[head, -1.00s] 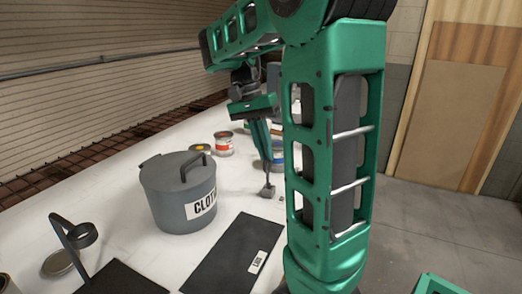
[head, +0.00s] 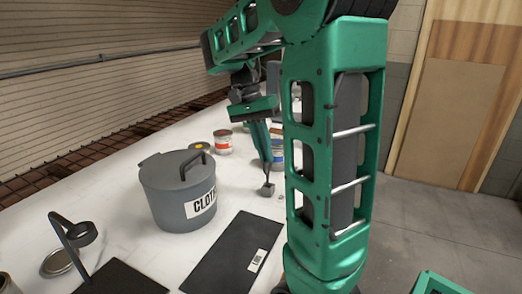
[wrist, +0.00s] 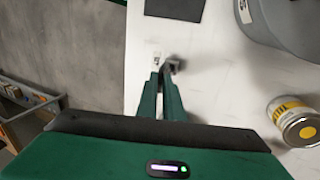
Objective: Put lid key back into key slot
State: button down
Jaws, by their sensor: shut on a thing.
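My gripper (head: 266,160) points down over the white table, to the right of the grey bin. It is shut on the lid key, a thin dark piece (head: 268,176) just below the fingertips. A small grey block (head: 267,190), which looks like the key slot, sits at the key's lower end. In the wrist view my gripper (wrist: 163,76) has its fingers together, with the grey block (wrist: 174,66) just beyond the tips. I cannot tell whether the key is inside the slot or only above it. The fingers hide most of the key.
A lidded grey bin labelled "CLOTH..." (head: 175,205) stands left of my gripper. A dark mat (head: 225,260) lies in front. Paint cans (head: 222,143) stand behind, and a yellow-labelled can (wrist: 297,122) is at the wrist view's right. A dark hooked stand (head: 75,240) is front left.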

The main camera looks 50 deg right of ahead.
jog(key=shift+f, duration=1.35)
jog(key=c, duration=1.8)
grip_release()
jog(key=shift+r, duration=0.1)
jog(key=shift+v, duration=3.65)
jog(key=shift+w, duration=0.1)
